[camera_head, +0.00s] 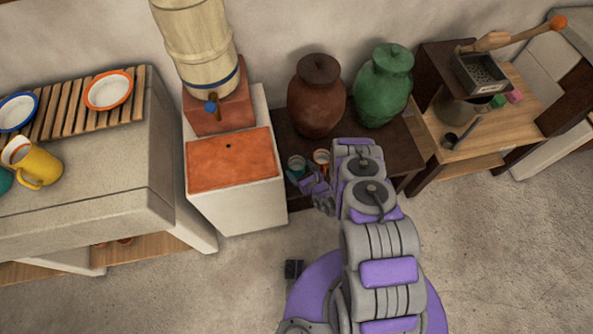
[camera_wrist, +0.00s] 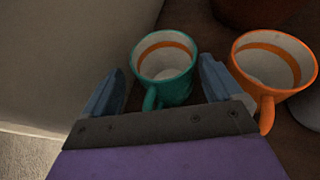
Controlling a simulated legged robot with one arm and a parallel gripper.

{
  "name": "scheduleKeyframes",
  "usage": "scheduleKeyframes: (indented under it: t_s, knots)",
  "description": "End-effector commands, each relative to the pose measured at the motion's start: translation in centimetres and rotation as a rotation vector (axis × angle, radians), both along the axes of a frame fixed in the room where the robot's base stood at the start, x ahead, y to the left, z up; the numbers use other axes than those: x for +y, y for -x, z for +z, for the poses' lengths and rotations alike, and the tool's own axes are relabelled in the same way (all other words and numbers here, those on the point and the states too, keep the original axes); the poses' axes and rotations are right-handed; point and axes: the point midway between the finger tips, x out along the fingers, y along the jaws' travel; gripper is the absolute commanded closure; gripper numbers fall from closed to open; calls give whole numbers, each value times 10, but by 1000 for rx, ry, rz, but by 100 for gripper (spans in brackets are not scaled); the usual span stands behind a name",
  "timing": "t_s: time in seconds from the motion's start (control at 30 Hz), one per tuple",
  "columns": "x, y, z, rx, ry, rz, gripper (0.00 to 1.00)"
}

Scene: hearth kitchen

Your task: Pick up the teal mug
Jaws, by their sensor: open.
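The teal mug (camera_wrist: 165,68) stands upright on a dark wooden surface in the wrist view. It has a white inside with an orange band, and its handle points toward my gripper. My gripper (camera_wrist: 158,88) is open, with one blue-grey finger on each side of the mug's near part. I cannot tell whether either finger touches it. In the head view the teal mug (camera_head: 296,163) shows on the low dark shelf, just beyond my gripper (camera_head: 312,188), which partly hides it. Another teal item (camera_head: 5,181) is cut off at the left edge on the counter.
An orange mug (camera_wrist: 272,65) stands close to the right of the teal one. A brown jar (camera_head: 316,100) and a green jar (camera_head: 384,88) stand behind. The pale side wall (camera_wrist: 70,60) of the sink block is close on the left.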

Motion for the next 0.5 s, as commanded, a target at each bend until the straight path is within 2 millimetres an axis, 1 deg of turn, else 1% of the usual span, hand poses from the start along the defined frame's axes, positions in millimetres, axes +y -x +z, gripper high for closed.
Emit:
scheduleKeyframes:
  t_s: [0.03,0.1,0.2,0.3,0.5]
  knots:
    - [5,-7,-2,-3,-3,1,7]
    - [9,-14,-4,-4,-8,0,7]
    - [11,-23,-9,-1,-12,-1,7]
    - [11,-28,-9,-1,-16,-2,7]
    - [15,-28,-9,0,-11,-3,7]
